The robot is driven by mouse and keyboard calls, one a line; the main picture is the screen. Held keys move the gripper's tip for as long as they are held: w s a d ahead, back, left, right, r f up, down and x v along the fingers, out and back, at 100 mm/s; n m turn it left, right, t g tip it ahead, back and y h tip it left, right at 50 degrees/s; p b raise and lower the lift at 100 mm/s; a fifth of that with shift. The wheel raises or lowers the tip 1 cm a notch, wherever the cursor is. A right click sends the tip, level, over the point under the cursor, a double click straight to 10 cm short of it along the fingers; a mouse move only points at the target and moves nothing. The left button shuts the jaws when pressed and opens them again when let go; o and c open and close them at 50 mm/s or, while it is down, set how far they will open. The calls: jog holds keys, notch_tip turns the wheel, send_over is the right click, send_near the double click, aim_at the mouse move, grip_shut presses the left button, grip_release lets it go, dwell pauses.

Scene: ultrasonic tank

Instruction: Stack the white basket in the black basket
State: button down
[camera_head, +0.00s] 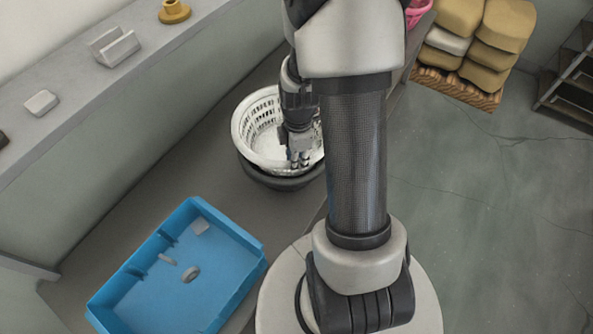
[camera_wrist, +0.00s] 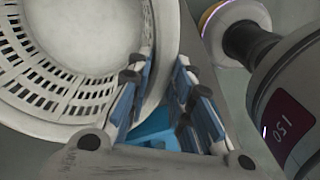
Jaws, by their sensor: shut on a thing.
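The white basket (camera_head: 250,128) is round with slotted walls and sits over the black basket (camera_head: 262,177), tilted a little. In the head view I cannot tell whether it is fully seated. The black basket shows only as a dark rim and wall below the white one, on the grey counter. My gripper (camera_head: 298,160) points down at the near right side of the white basket. In the wrist view the white basket (camera_wrist: 70,92) fills the upper left, and its rim runs between the fingers of my gripper (camera_wrist: 158,95). My gripper is shut on that rim.
A blue tray (camera_head: 160,300) with small pieces in it lies on the counter at the front left. A ledge (camera_head: 75,110) with small blocks runs along the wall. Sacks (camera_head: 480,30) on a pallet stand at the back right. Counter between tray and baskets is clear.

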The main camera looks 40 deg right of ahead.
jog(key=shift+w+f+b, duration=0.1)
jog(key=shift+f+b, duration=0.55)
jog(key=shift+f, duration=2.1)
jog(key=shift+f+b, duration=0.5)
jog(key=shift+b, duration=0.05)
jog(key=c, duration=1.4)
grip_release()
jog(key=shift+c, duration=0.2)
jog(key=shift+r, duration=0.2)
